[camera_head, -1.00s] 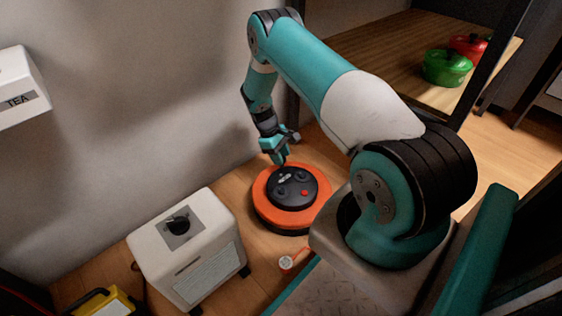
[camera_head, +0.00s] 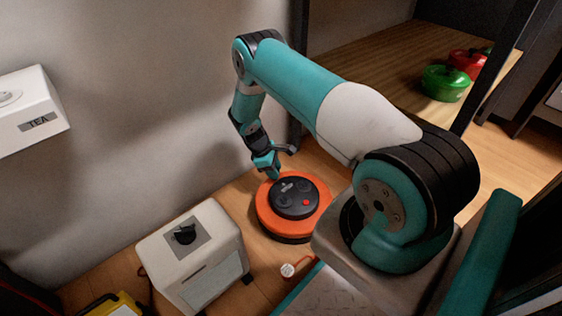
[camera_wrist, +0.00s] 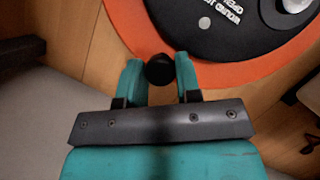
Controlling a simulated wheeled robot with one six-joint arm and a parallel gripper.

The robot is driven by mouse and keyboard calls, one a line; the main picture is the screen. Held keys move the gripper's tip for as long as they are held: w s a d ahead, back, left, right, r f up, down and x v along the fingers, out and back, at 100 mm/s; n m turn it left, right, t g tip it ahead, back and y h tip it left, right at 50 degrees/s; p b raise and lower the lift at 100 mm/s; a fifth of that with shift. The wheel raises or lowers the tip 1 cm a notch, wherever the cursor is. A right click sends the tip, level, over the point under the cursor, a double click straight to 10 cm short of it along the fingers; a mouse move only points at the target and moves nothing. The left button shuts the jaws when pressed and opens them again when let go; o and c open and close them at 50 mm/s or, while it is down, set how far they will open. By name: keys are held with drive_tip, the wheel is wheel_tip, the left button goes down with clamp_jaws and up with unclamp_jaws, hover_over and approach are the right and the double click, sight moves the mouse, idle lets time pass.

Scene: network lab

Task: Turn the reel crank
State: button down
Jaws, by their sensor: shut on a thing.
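In the wrist view, the teal fingers of my gripper (camera_wrist: 160,78) are closed on a round black crank knob (camera_wrist: 159,69). The orange rim (camera_wrist: 133,25) and black disc (camera_wrist: 215,20) show just beyond the knob. The crank's arm is hidden, and the knob is not clear in the head view.
A white boxy unit (camera_head: 210,240) with a black dial stands left of the reel. A small white-and-orange item (camera_head: 288,270) lies in front. Green (camera_head: 440,83) and red pots sit on a shelf at the right.

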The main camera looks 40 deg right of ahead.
drive_tip(key=shift+a+n, duration=0.3)
drive_tip(key=c, duration=1.1)
unclamp_jaws()
drive_tip(key=p+v, duration=0.7)
drive_tip(key=v, duration=1)
drive_tip(key=shift+s+a+r+p, duration=0.1)
drive_tip(key=shift+r+p, duration=0.15)
drive_tip(key=shift+p, duration=0.15)
